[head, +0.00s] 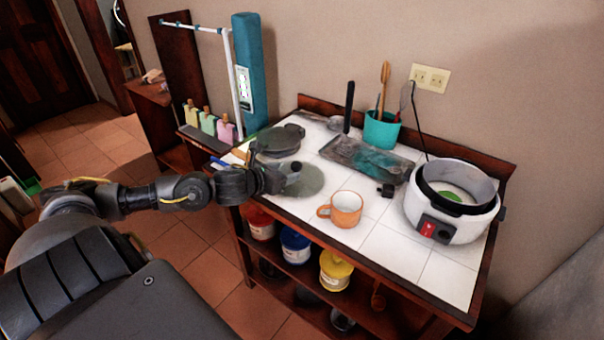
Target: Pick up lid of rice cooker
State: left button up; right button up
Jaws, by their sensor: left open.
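The white rice cooker (415,210) stands at the right end of the tiled counter with its top open. Its dark inner rim shows, and something green lies inside. A round, greyish see-through lid (308,184) with a small dark knob lies flat on the counter's left part. My left gripper (284,176) is open at the lid's left side, close to the knob. I cannot tell whether its fingers touch the lid. My right gripper is out of view.
An orange mug (345,209) stands right of the lid. A dark round pan or plate (278,139) lies behind it. A dark tray (366,158) and a teal utensil pot (381,130) stand further back. Bare tiles lie between mug and cooker.

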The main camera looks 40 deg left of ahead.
aim_at(295, 166)
pick_arm(q)
jog(key=shift+w+a+f+p, duration=0.25)
jog(key=shift+w+a+p, duration=0.15)
jog(key=shift+w, duration=0.1)
jog(key=x, duration=0.3)
jog(key=shift+a+f, duration=0.1)
jog(key=shift+f, duration=0.1)
jog(key=shift+w, duration=0.1)
jog(key=shift+w+r+p, duration=0.1)
jog(key=shift+w+p, duration=0.3)
jog(key=shift+p, duration=0.2)
jog(key=p+x, duration=0.1)
jog(key=x, duration=0.2)
jog(key=shift+w, duration=0.35)
jog(key=shift+w+f, duration=0.25)
jog(key=shift+w, duration=0.05)
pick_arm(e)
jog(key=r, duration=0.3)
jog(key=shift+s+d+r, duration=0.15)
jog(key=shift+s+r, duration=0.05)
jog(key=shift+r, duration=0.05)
